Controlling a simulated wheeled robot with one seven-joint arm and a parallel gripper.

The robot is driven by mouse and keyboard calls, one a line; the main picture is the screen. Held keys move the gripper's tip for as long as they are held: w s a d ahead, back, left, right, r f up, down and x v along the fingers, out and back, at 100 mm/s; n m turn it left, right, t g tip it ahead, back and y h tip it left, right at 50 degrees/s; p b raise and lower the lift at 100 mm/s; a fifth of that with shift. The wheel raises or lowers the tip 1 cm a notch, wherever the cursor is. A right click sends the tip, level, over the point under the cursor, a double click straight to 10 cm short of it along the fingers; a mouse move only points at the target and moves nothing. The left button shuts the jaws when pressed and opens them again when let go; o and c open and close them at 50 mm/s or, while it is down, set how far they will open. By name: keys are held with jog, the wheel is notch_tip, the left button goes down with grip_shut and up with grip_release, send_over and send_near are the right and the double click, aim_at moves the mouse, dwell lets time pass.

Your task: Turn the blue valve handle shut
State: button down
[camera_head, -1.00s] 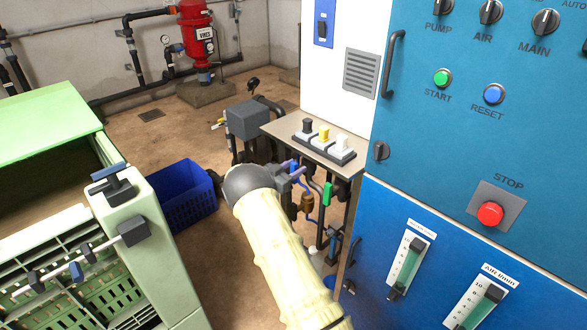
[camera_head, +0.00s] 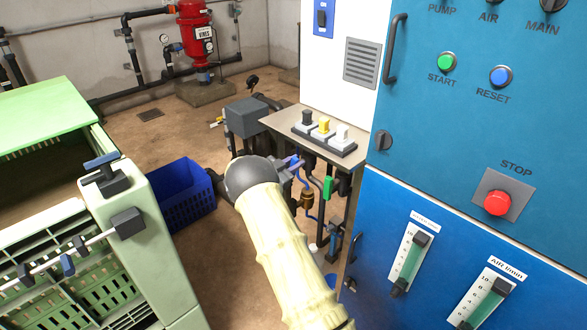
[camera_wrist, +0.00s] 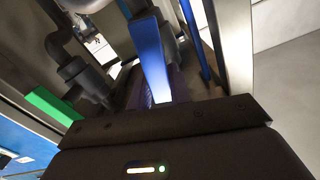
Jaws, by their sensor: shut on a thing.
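The blue valve handle (camera_head: 296,160) is on the pipework beside the small bench, just past my wrist in the head view. In the wrist view it is a long blue bar (camera_wrist: 150,57) that runs down to the dark edge of my gripper. My gripper (camera_head: 288,168) is at the handle and shut on it. The fingertips are mostly hidden behind the gripper's own body in the wrist view, so the exact contact does not show.
A green handle (camera_head: 328,187) hangs close by on the right, also in the wrist view (camera_wrist: 53,105). Dark pipes and a bench (camera_head: 290,118) with three switches crowd the gripper. The blue cabinet (camera_head: 440,185) stands right. A blue crate (camera_head: 185,208) and green machine (camera_head: 160,235) stand left.

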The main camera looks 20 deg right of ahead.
jog(key=m+b, duration=0.1)
jog(key=b, duration=0.1)
jog(key=m+b, duration=0.2)
jog(key=f+m+b, duration=0.1)
jog(key=b, duration=0.1)
jog(key=shift+s+d, duration=0.1)
jog(key=shift+s, duration=0.25)
jog(key=m+b, duration=0.2)
jog(key=b, duration=0.1)
jog(key=m+b, duration=0.2)
jog(key=shift+s+d+f, duration=0.1)
jog(key=shift+s+f, duration=0.15)
jog(key=shift+f, duration=0.05)
jog(key=m+b, duration=0.2)
jog(key=b, duration=0.1)
jog(key=m+b, duration=0.2)
jog(key=b, duration=0.2)
jog(key=shift+s+f+m, duration=0.15)
jog(key=shift+f+m, duration=0.15)
jog(key=shift+f, duration=0.05)
jog(key=m+b, duration=0.2)
jog(key=b, duration=0.1)
jog(key=shift+m+b, duration=0.3)
jog(key=shift+b, duration=0.1)
jog(key=c, duration=1.3)
grip_release()
jog(key=shift+r, duration=0.1)
